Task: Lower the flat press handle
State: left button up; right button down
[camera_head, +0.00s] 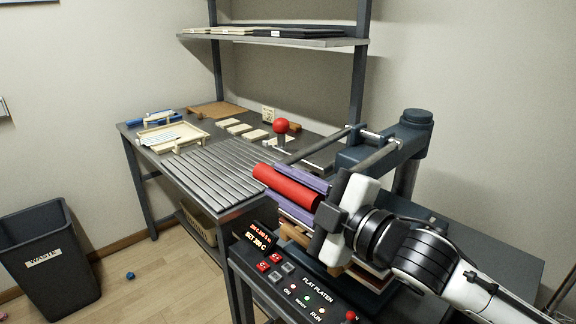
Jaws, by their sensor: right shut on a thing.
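The flat press (418,133) stands at the right, with a dark blue-grey column and arm. Two bars reach forward left from its arm. Its red cylindrical handle grip (287,187) lies between the purple fingers of my right gripper (264,182), which is shut on it. The grip sits above the front of the press, near the edge of the slatted surface. My right wrist covers much of the platen area, so the gap below the platen is hidden. The control panel (318,290) reads "FLAT PLATEN". My left gripper is not in view.
A metal slatted surface (215,172) lies left of the press. Behind it are a wooden tray (172,135), several pale blocks and a red ball knob (281,125). A shelf (275,40) hangs above. A waste bin (48,262) stands on the floor at left.

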jog(key=shift+f+n, duration=0.4)
jog(key=shift+f, duration=0.15)
jog(key=shift+f, duration=0.2)
jog(key=c, duration=1.4)
grip_release()
jog(key=shift+w, duration=0.1)
jog(key=shift+c, duration=0.2)
jog(key=shift+r, duration=0.15)
jog(key=v, duration=1)
jog(key=shift+b, duration=0.3)
jog(key=shift+d, duration=0.15)
